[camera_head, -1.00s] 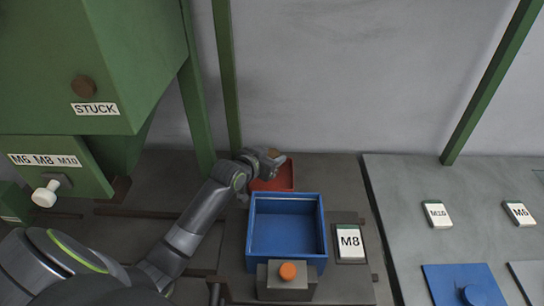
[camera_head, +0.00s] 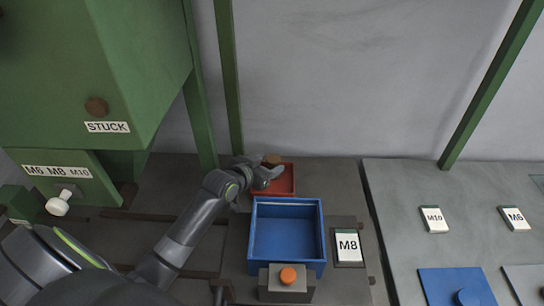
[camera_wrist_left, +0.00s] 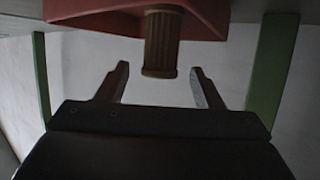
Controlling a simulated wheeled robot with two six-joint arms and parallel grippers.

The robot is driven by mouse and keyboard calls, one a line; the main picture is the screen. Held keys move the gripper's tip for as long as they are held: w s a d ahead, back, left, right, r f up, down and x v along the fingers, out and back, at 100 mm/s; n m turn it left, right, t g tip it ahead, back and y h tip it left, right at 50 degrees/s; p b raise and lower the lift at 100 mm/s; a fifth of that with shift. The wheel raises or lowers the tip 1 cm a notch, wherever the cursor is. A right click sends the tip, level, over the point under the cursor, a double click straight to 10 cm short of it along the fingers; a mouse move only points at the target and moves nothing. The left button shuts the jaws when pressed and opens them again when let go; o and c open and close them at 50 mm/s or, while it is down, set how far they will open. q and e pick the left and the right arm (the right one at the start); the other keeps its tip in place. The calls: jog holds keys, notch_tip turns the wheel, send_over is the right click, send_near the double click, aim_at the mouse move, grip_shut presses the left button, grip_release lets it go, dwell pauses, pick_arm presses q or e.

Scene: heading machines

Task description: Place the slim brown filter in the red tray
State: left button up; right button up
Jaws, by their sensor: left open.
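The slim brown filter (camera_head: 272,159) shows its round end at the back left of the red tray (camera_head: 286,182). In the left wrist view the ribbed filter (camera_wrist_left: 162,42) extends from inside the red tray (camera_wrist_left: 90,12), with its free end clear of the tray. It looks upright, with that view upside down. My left gripper (camera_head: 268,174) is at the tray's left side, by the filter. In the wrist view its open fingers (camera_wrist_left: 160,80) have tips on either side of the filter's free end, with gaps to both. My right gripper is out of view.
A blue bin (camera_head: 287,232) stands in front of the red tray, with an orange-topped block (camera_head: 288,276) before it and an M8 label (camera_head: 348,246) beside it. A green machine (camera_head: 120,70) fills the left. A grey table with labelled blocks is at right.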

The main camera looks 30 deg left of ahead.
pick_arm(q)
jog(key=p+v, duration=0.4)
jog(key=v, duration=0.4)
jog(key=shift+s+p, duration=0.2)
jog(key=shift+p, duration=0.2)
